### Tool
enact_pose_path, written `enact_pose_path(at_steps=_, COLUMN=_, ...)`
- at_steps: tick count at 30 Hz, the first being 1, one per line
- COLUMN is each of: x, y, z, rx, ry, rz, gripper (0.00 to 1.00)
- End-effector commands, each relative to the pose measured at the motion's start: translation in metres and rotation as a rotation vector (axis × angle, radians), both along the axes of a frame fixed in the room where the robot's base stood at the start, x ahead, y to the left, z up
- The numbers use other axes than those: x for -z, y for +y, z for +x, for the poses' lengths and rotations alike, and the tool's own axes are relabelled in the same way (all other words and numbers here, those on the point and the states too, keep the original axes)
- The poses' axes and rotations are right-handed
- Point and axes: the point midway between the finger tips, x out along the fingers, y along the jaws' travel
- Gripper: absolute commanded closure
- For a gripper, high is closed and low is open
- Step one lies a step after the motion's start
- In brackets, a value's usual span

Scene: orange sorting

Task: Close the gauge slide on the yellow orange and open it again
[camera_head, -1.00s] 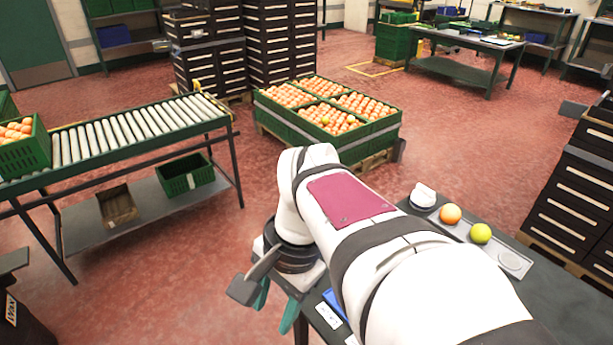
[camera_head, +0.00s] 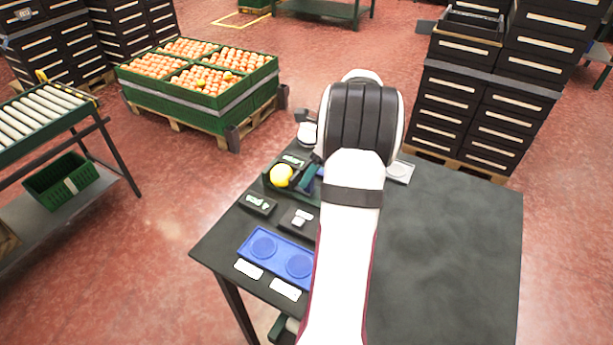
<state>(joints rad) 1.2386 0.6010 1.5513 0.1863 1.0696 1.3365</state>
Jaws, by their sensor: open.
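The yellow orange (camera_head: 281,175) sits in a dark green fixture (camera_head: 268,189) on the dark table, left of my arm; this looks like the gauge. I cannot make out its slide or how far it is closed. My gripper (camera_head: 311,175) is mostly hidden behind my arm. A teal-and-dark finger shows just right of the yellow orange, close to it; I cannot tell whether they touch. The gripper is open.
A blue tray (camera_head: 264,247) with round recesses, white labels and two small dark boxes (camera_head: 258,204) lie left of my arm. The table's right side (camera_head: 450,240) is clear. Orange crates (camera_head: 190,100) stand beyond.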

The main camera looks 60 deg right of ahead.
Motion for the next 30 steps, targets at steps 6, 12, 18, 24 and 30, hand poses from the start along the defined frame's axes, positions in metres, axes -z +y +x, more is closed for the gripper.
enact_pose_path(at_steps=6, x=0.023, y=0.0, z=0.009, rx=-0.001, ry=0.001, rz=0.001, gripper=0.43)
enact_pose_path(at_steps=12, x=0.025, y=0.0, z=0.01, rx=-0.001, ry=0.0, rz=0.0, gripper=0.43)
enact_pose_path(at_steps=18, x=0.024, y=0.0, z=0.01, rx=-0.001, ry=0.0, rz=0.0, gripper=0.64)
enact_pose_path(at_steps=24, x=0.024, y=0.0, z=0.01, rx=-0.002, ry=0.0, rz=-0.001, gripper=1.0)
enact_pose_path(at_steps=30, x=0.024, y=0.0, z=0.01, rx=-0.002, ry=0.0, rz=-0.001, gripper=1.0)
